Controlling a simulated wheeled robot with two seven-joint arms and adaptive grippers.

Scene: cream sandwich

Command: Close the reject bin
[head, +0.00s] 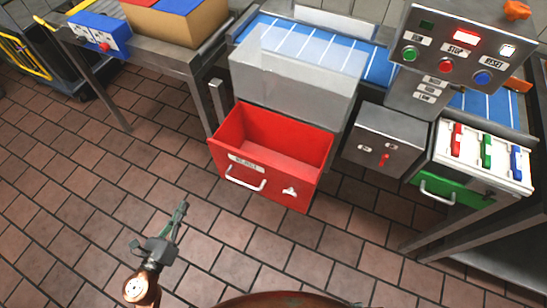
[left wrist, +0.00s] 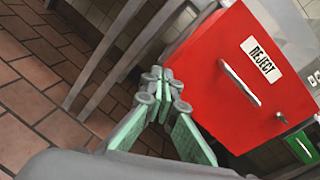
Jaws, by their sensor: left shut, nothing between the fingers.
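The red reject bin (head: 228,163) is pulled out below the conveyor in the head view, with its open top showing an empty inside. Its front has a REJECT label, a silver bar handle (head: 245,179) and a small white fitting at the right. In the left wrist view the bin's red front (left wrist: 215,85) fills the upper right, with its handle (left wrist: 240,82) in view. My left gripper (head: 181,210) is shut and empty, in front of the bin and to its left, apart from it. Its fingers also show in the left wrist view (left wrist: 163,78). My right gripper is not in view.
A clear guard (head: 295,85) stands above the bin in front of the blue conveyor (head: 375,65). A grey box (head: 384,140) with a red switch and a green drawer (head: 452,188) are to the right. Table legs stand at the left. The tiled floor before the bin is clear.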

